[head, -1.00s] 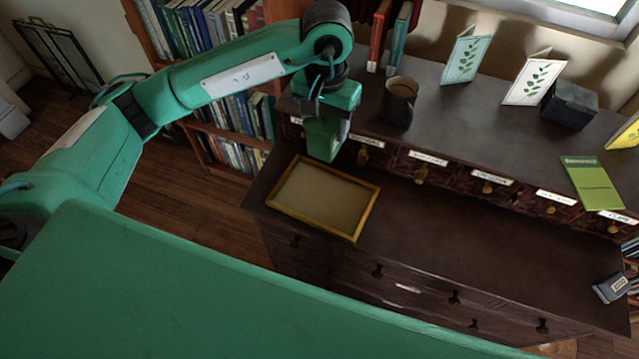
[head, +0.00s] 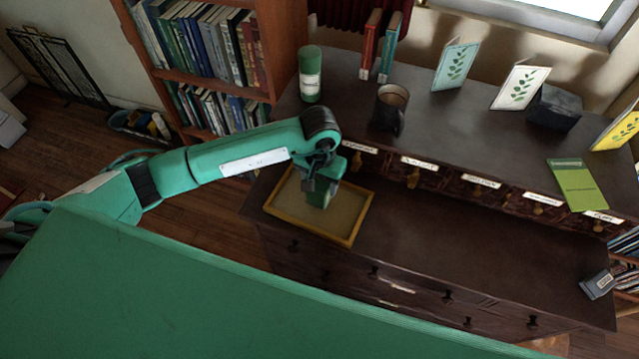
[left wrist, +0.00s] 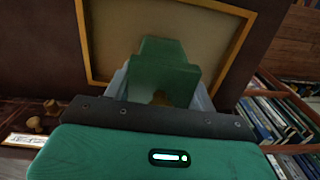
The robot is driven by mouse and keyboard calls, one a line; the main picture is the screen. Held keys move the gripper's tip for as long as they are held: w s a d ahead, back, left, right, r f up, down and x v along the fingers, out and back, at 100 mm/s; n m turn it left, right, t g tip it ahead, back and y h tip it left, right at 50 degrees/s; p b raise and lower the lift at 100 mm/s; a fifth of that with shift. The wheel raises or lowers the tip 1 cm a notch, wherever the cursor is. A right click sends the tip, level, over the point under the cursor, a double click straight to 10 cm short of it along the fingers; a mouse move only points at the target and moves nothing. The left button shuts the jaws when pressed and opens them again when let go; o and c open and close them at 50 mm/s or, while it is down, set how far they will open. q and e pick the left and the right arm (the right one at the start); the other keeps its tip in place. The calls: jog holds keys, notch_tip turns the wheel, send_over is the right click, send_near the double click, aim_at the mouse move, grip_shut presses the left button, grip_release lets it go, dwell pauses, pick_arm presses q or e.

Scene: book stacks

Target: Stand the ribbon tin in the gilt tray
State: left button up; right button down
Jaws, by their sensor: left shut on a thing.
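The ribbon tin, a green box-like thing, is between the fingers of my left gripper (head: 318,188). In the left wrist view the ribbon tin (left wrist: 165,65) juts out from the pale fingers, toward the tray floor. The gilt tray (head: 353,236), with a gold rim and a dull beige floor, lies on the dark lower top of the cabinet. The tray's rim (left wrist: 82,50) also shows in the left wrist view. The tin is over the inside of the tray; I cannot tell whether it touches the floor. My right gripper is not in view.
A green labelled canister (head: 311,73), a dark mug (head: 390,107), two books (head: 380,45), folded cards (head: 455,65) and a dark box (head: 554,107) stand on the upper ledge.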

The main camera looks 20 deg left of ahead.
pick_arm(q)
jog(key=shift+f, duration=0.9)
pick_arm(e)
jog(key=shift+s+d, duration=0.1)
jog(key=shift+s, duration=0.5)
pick_arm(q)
jog(key=shift+f, duration=0.2)
jog(key=o, duration=0.9)
jog(key=shift+o, duration=0.5)
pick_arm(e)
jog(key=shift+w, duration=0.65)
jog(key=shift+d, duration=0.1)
pick_arm(q)
jog(key=shift+r, duration=0.1)
